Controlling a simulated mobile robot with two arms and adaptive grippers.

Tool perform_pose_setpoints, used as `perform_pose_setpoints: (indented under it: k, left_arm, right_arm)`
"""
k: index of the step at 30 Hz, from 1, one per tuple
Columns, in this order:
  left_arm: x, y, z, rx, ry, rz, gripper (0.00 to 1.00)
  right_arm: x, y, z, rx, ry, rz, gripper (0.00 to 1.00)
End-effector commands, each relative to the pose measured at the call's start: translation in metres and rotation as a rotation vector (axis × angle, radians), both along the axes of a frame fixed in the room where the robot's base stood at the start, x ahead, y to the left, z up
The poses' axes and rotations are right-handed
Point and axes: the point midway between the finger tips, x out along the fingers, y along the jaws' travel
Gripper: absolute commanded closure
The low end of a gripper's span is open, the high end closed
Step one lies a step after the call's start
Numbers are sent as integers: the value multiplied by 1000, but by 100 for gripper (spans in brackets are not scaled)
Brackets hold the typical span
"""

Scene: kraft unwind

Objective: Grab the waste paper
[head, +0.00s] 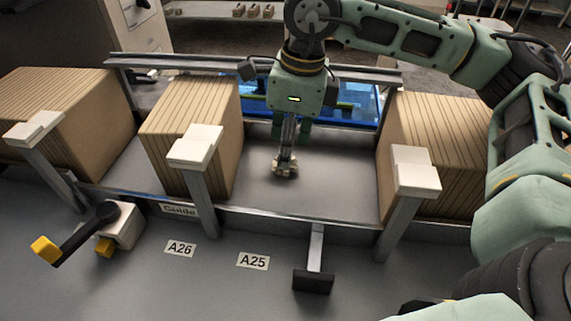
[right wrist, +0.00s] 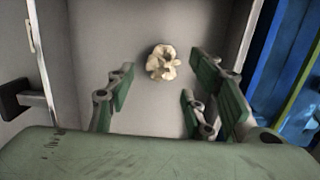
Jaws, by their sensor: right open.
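The waste paper (head: 284,168) is a small crumpled cream ball on the grey surface between two kraft stacks. It also shows in the right wrist view (right wrist: 162,62), near the top middle, fully visible. My right gripper (head: 287,155) hangs down over it in the head view, coming from the arm at the upper right. In the right wrist view my right gripper (right wrist: 165,88) is open, with its fingers spread to either side below the ball. Nothing is between the fingers. My left gripper is not in view.
Brown kraft stacks stand left (head: 190,125) and right (head: 425,135) of the bay. White-capped posts (head: 195,147) rise at the front edge. A black-ended stop (head: 314,282) and a yellow-tipped crank handle (head: 75,240) stick out in front. A blue bin (head: 355,105) lies behind the rear rail.

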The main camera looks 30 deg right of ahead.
Motion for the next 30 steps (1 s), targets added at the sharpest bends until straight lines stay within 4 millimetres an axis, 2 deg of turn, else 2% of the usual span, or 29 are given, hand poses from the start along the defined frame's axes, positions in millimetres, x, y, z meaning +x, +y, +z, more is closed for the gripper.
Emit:
perform_pose_setpoints:
  k: [3,7,12,17,27,30]
  left_arm:
    - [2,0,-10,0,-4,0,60]
    - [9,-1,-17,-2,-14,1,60]
    - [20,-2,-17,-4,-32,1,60]
    - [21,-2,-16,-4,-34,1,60]
    - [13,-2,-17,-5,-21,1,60]
    - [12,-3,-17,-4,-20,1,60]
  right_arm:
    - [-2,0,-22,-2,1,0,52]
    - [-1,2,-39,-1,1,-1,52]
    - [-1,3,-45,0,0,-1,52]
    - [-1,3,-45,0,0,0,52]
    - [-1,3,-45,0,0,0,81]
    - [-1,3,-45,0,0,0,82]
